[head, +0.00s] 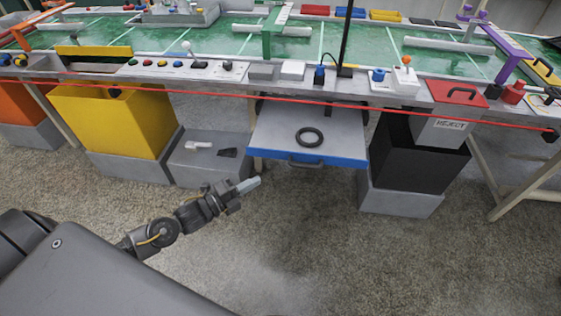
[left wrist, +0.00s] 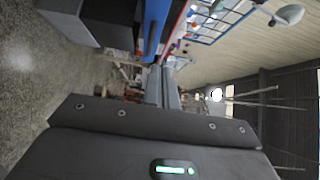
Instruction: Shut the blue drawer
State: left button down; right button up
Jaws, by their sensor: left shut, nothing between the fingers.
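The blue drawer (head: 346,161) is pulled out from under the workbench. Its grey tray holds a black ring, and a dark handle (head: 306,162) sits on its blue front. My left gripper (head: 250,185) is shut and empty, in front of and to the left of the drawer front, apart from it in the head view. In the left wrist view the shut fingers (left wrist: 162,84) point toward a blue edge (left wrist: 152,28), which looks like the drawer front. My right gripper is not in view.
A grey box (head: 205,165) with small parts stands left of the drawer, beside a yellow bin (head: 115,125). A black reject bin (head: 415,155) stands to the right. A red cord (head: 300,101) runs along the bench front. The floor before the drawer is clear.

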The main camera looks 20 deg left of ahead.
pick_arm(q)
send_near(291, 153)
jog(key=w+d, duration=0.1)
jog(key=d, duration=0.3)
jog(key=shift+w+a, duration=0.2)
jog(key=shift+w, duration=0.8)
jog(key=shift+w+a, duration=0.25)
jog(key=shift+w, duration=0.75)
